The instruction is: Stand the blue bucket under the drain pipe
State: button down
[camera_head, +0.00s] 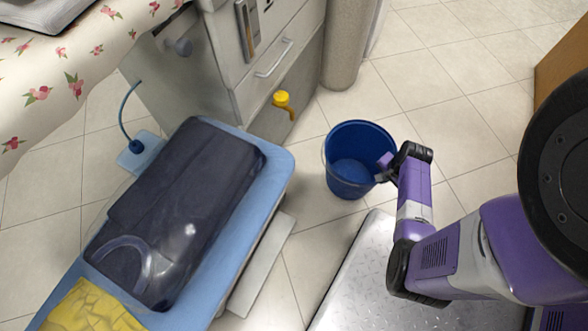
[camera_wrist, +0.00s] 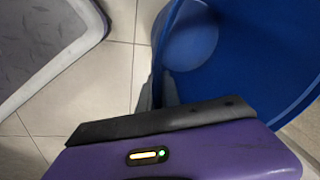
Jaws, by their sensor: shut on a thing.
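The blue bucket (camera_head: 352,187) stands upright on or just above the tiled floor, right of the machine; I cannot tell whether it touches the floor. My gripper (camera_head: 385,166) is shut on the bucket's right rim. In the wrist view the blue bucket (camera_wrist: 245,60) fills the upper right, and my gripper (camera_wrist: 157,92) has its fingers at the wall. The drain pipe is the yellow tap-like spout (camera_head: 282,101) low on the machine's front, pointing down. The bucket is to the right of and nearer than the spout, apart from it. The bucket looks empty.
The grey machine (camera_head: 302,60) stands behind the spout. A grey metal platform (camera_head: 375,275) is in front. Tiled floor between bucket and spout is clear.

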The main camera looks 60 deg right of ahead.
jog(key=shift+w+r+n, duration=0.1)
jog(key=shift+w+n, duration=0.2)
jog(key=shift+w, duration=0.05)
jog(key=w+f+b, duration=0.1)
jog(key=w+b, duration=0.3)
jog(key=w, duration=0.5)
jog(key=w+a+f+b, duration=0.1)
jog(key=w+f+b, duration=0.1)
jog(key=w, duration=0.7)
jog(key=shift+a+f+b, duration=0.25)
jog(key=shift+a+b, duration=0.05)
jog(key=shift+b, duration=0.6)
jog(key=shift+f, duration=0.1)
jog(key=c, duration=1.6)
grip_release()
jog(key=shift+f, duration=0.1)
jog(key=shift+o, duration=0.2)
